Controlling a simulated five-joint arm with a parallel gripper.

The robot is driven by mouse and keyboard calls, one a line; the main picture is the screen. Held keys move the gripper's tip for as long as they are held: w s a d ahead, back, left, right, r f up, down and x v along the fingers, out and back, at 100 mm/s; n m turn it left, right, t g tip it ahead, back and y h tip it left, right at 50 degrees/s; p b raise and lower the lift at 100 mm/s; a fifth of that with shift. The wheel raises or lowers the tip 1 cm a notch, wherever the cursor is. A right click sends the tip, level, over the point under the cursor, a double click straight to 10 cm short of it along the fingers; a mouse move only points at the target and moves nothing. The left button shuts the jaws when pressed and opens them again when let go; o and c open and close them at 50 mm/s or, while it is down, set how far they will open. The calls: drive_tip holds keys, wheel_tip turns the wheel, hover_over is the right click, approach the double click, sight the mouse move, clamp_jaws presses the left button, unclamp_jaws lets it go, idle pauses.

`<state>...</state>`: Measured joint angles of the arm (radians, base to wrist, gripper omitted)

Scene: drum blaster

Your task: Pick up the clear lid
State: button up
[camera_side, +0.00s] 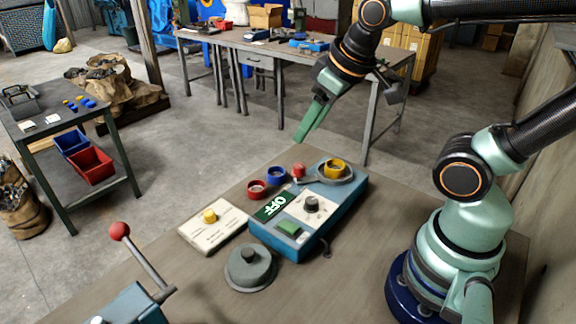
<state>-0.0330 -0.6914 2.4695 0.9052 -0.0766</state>
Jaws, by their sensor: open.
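A round grey lid with a dark knob on top (250,268) lies on the workbench (340,270), left of the blue box's front end. It looks grey and dull, and I cannot tell whether it is see-through. No other lid stands out. My gripper (345,115) hangs high above the far end of the bench, well behind and above the lid. Its jaws are open and empty, with the long green finger pointing down to the left.
A blue control box (342,208) with a green OFF display stands beside the lid. A white panel with a yellow knob (211,224) lies behind it. Red (257,189) and blue rings (277,175) lie farther back. A red-knobbed lever (140,255) stands at front left.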

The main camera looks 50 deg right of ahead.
drive_tip(key=w+a+f+n+g, duration=0.3)
drive_tip(key=a+f+n, duration=0.1)
drive_tip(key=a+n, duration=0.45)
drive_tip(key=n+g, duration=0.2)
drive_tip(key=n, duration=0.6)
approach(247, 253)
drive_tip(key=f, duration=0.4)
drive_tip(key=shift+d, duration=0.25)
drive_tip(key=shift+w+a+f, duration=0.1)
drive_tip(key=shift+a+f, duration=0.05)
drive_tip(key=shift+f, duration=1.2)
drive_tip(key=shift+w+a+f, duration=0.1)
drive_tip(key=shift+a+f, duration=0.05)
drive_tip(key=shift+f, duration=1.25)
clamp_jaws()
